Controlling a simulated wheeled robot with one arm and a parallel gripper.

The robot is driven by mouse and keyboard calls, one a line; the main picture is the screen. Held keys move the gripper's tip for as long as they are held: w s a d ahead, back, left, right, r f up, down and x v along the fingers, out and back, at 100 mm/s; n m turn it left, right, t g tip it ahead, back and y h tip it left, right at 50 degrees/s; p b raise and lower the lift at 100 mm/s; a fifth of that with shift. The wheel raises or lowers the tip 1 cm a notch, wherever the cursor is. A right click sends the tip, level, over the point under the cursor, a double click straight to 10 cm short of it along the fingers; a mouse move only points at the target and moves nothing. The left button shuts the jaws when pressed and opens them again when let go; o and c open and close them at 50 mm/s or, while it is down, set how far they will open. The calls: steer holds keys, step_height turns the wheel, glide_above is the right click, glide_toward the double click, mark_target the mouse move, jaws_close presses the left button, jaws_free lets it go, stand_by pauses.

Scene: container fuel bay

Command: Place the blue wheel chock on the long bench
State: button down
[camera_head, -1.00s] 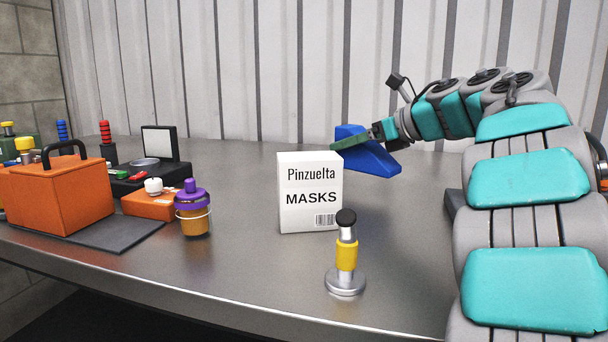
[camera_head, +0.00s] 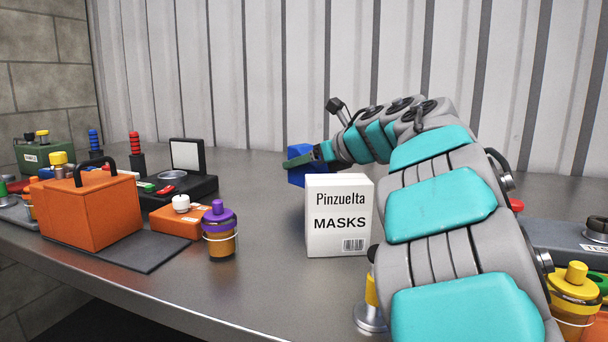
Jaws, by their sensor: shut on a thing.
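The blue wheel chock (camera_head: 297,177) is held in my gripper (camera_head: 302,163), behind and slightly left of the white masks box. One green finger shows across the chock's near side. The box hides the chock's lower right part, so I cannot tell whether it touches the bench. The long bench (camera_head: 265,280) is a grey metal top running across the whole view.
The white masks box (camera_head: 340,225) stands just in front of the chock. Left are a purple-capped jar (camera_head: 219,232), an orange case (camera_head: 92,210) and a black open-lidded box (camera_head: 187,160). A yellow-banded post (camera_head: 371,292) is partly behind my arm. Bare bench lies between jar and masks box.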

mark_target(325, 170)
steer(key=shift+f, duration=1.7)
steer(key=shift+f, duration=0.15)
jaws_free()
steer(key=shift+r, duration=0.2)
steer(key=b+v, duration=0.1)
steer(key=v, duration=1)
steer(key=shift+s+d+b, duration=0.3)
steer(key=shift+s+b, duration=0.05)
steer(key=shift+b, duration=0.05)
